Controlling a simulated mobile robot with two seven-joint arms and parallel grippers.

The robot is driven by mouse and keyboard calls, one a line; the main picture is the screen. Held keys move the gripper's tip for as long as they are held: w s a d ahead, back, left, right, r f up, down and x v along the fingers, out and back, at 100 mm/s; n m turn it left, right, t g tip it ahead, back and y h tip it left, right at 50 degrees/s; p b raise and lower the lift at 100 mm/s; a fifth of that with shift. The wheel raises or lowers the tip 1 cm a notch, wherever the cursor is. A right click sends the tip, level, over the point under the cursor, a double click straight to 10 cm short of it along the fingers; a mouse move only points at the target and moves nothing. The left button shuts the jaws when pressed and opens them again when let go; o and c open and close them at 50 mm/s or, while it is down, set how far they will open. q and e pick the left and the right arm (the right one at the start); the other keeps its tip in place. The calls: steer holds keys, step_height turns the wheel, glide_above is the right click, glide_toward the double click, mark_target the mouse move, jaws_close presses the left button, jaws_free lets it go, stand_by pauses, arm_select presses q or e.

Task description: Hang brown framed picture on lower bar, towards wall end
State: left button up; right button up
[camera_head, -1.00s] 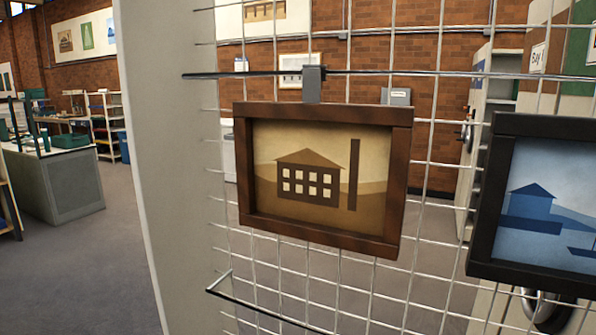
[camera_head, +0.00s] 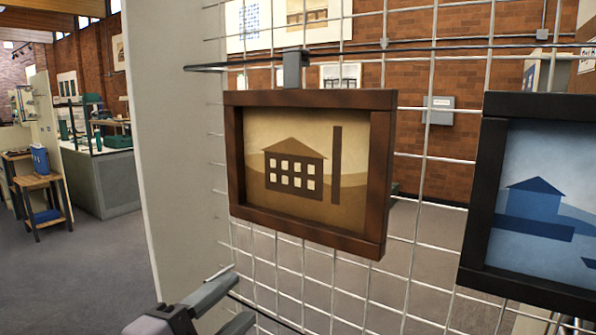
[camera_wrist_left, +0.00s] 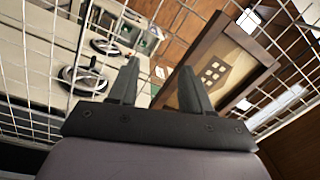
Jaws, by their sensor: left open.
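The brown framed picture (camera_head: 308,170) shows a building with a tall chimney. It hangs by a grey hook (camera_head: 295,68) from the dark upper bar (camera_head: 450,47) in front of the wire mesh, near the pale panel. It also shows, tilted, in the left wrist view (camera_wrist_left: 235,68). My left gripper (camera_head: 236,300) is below the picture's lower left side, open and empty. Its two fingers also show apart in the left wrist view (camera_wrist_left: 158,75), clear of the frame. The lower bar (camera_head: 270,312) is mostly hidden behind the gripper. My right gripper is out of view.
A black framed blue picture (camera_head: 535,200) hangs close on the right. A pale panel (camera_head: 175,150) stands at the mesh's left end. The wire mesh (camera_head: 425,215) stands behind the pictures. A workbench and a small wooden table (camera_head: 38,183) are far left, with open floor before them.

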mark_target(292, 228)
arm_select(q)
step_height(292, 228, up, 5)
steer(key=s+m+h, duration=0.1)
steer(key=s+m, duration=0.2)
steer(key=m, duration=0.2)
steer(key=shift+s+d+r+b+x, duration=0.1)
steer(key=shift+x, duration=1.8)
steer(key=shift+s+d+r+b+x, duration=0.1)
steer(key=shift+x, duration=1.8)
steer(key=shift+s+d+r+b+x, duration=0.1)
steer(key=shift+x, duration=1.8)
jaws_close()
steer(key=shift+r, duration=0.1)
steer(key=shift+r+p, duration=1.6)
steer(key=shift+p, duration=0.3)
steer(key=r+p+v, duration=0.1)
steer(key=v, duration=0.8)
